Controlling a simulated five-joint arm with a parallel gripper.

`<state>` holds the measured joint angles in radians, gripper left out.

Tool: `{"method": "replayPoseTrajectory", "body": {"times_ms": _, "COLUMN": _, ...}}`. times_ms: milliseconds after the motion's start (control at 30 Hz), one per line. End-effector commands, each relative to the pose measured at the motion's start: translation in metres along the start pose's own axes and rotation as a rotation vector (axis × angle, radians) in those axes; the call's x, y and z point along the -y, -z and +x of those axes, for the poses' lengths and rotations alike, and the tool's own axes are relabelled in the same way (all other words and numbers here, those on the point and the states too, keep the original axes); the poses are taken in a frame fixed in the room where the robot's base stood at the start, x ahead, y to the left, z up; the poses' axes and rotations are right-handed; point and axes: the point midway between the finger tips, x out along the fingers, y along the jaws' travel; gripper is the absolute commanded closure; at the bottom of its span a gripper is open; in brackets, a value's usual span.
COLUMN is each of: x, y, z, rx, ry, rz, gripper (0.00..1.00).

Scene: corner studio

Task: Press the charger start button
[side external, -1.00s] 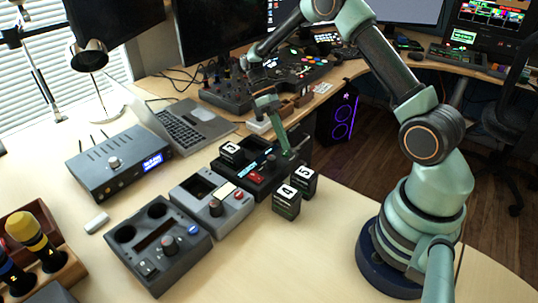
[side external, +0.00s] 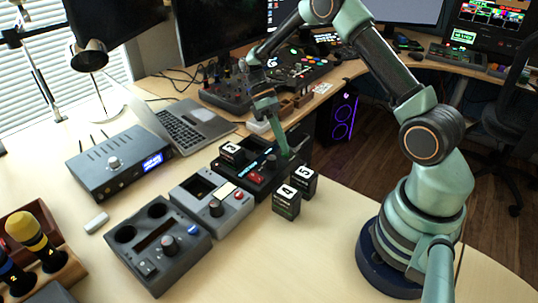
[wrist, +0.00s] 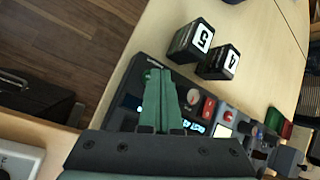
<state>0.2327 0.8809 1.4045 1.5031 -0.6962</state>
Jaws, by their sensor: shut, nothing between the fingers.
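The charger is a black box (side external: 258,188) near the middle of the desk in the side external view. It has a lit cyan display, a red switch (side external: 257,177) and a block marked 3 (side external: 231,152) in its left end. In the wrist view the charger (wrist: 132,88) shows a round grey knob (wrist: 193,97) beside the red switch (wrist: 208,108). My gripper (side external: 285,153) is shut and empty, its green fingers pointing down at the charger's right end. In the wrist view the fingertips (wrist: 159,73) are over that end. I cannot tell whether they touch; no start button is clearly distinguishable.
Blocks marked 4 (side external: 286,203) and 5 (side external: 304,182) stand in front of the charger. A grey unit (side external: 190,197) and a darker unit (side external: 168,272) with a blue knob lie to its left. A laptop (side external: 180,130) is behind. The front desk is clear.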

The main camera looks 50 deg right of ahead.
Motion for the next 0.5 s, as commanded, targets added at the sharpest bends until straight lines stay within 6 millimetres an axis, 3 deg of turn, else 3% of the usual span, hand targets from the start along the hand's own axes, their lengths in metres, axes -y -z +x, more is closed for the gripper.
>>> {"method": "replayPoseTrajectory", "body": {"times_ms": 500, "x": 0.004, "y": -0.0048, "z": -0.0084, "rx": 0.0, "ry": 0.0, "rz": 0.0, "gripper": 1.0}}
